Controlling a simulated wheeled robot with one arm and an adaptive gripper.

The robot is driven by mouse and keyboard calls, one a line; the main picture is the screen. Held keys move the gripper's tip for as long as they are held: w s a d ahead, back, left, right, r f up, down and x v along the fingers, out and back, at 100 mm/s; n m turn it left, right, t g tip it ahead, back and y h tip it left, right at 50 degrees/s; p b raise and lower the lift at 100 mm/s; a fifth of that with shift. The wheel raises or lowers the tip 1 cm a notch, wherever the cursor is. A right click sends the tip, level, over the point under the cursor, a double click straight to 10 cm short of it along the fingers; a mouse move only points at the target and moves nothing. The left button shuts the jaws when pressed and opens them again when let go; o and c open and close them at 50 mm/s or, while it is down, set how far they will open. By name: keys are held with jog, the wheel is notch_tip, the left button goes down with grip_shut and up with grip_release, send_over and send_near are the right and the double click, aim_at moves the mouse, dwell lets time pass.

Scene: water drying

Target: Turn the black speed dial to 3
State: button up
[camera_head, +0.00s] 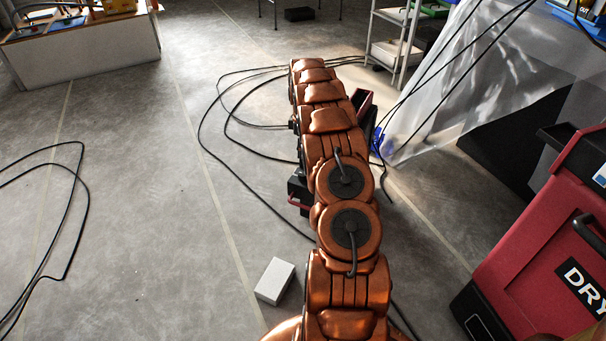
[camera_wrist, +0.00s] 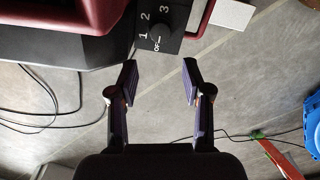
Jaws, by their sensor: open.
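The black speed dial (camera_wrist: 161,37) shows at the top of the wrist view, on a black panel (camera_wrist: 176,12) marked OFF, 1, 2 and 3. I cannot tell which mark it points to. The panel is beside a dark and red machine (camera_wrist: 95,48). My gripper (camera_wrist: 160,68) is open and empty. Its two fingers point towards the panel, one on each side of the dial in the picture, with a gap between the fingertips and the dial. In the head view, my arm hides the dial and my gripper.
A white block (camera_head: 275,281) lies on the floor left of my arm. A large red DRY machine (camera_head: 535,250) stands at the right. Black cables (camera_head: 215,125) loop over the floor. Plastic sheeting (camera_head: 450,75) hangs at the upper right. The floor at left centre is mostly clear.

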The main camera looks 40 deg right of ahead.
aim_at(303, 173)
notch_tip(303, 173, down, 12)
jog(key=shift+r+b, duration=0.15)
jog(key=shift+b, duration=0.6)
jog(key=shift+c, duration=0.3)
jog(key=c, duration=0.8)
jog(key=shift+r+m, duration=0.1)
jog(key=shift+m, duration=0.3)
jog(key=shift+m+p, duration=0.65)
jog(key=shift+m, duration=0.25)
jog(key=shift+m+p, duration=0.55)
jog(key=shift+m, duration=1.15)
